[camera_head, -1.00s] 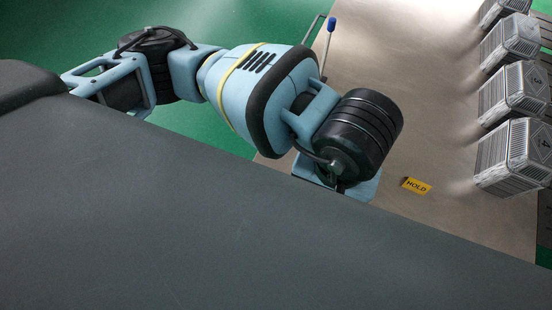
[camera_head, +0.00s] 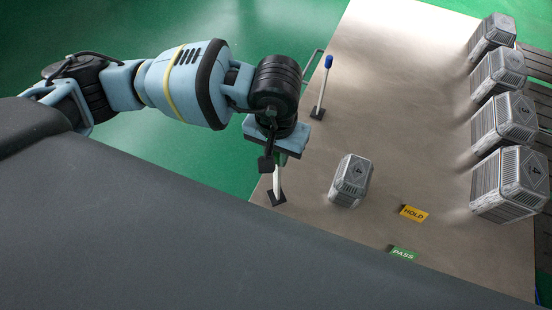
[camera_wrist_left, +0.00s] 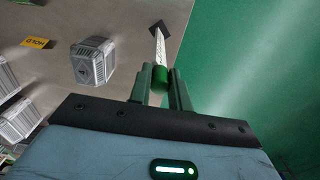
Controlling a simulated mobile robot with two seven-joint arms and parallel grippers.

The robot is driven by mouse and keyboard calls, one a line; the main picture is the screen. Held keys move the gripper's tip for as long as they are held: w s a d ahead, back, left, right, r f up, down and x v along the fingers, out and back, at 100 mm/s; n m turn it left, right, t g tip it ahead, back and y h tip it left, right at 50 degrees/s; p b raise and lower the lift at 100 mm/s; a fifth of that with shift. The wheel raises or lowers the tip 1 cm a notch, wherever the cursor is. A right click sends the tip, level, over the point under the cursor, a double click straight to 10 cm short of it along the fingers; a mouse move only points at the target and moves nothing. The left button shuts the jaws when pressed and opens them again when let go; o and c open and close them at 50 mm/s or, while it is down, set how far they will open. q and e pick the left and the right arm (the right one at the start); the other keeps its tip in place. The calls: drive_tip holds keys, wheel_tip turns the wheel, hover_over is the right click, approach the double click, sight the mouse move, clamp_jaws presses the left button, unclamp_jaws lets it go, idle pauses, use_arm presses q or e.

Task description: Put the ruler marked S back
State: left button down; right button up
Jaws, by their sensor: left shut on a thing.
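My left gripper (camera_head: 280,160) is at the left edge of the table, shut on the green top end of a white ruler (camera_head: 277,180). The ruler's lower end meets a small black square base (camera_head: 277,199) on the table. In the left wrist view the gripper (camera_wrist_left: 160,76) holds the green end, and the white strip of the ruler (camera_wrist_left: 160,48) with dark marks runs to the black base (camera_wrist_left: 158,28). No letter S is legible. A second white stick with a blue top (camera_head: 328,62) stands on another black base. My right gripper is not in view.
A yellow HOLD label (camera_head: 414,213) and a green PASS label (camera_head: 403,253) lie near the front. The middle of the table (camera_head: 410,110) is bare.

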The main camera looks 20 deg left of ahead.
use_arm(q)
drive_tip(key=shift+f, duration=1.9)
drive_tip(key=c, duration=1.3)
unclamp_jaws()
wheel_tip(320, 180, up, 12)
drive_tip(key=shift+r, duration=0.15)
drive_tip(key=shift+s, duration=0.1)
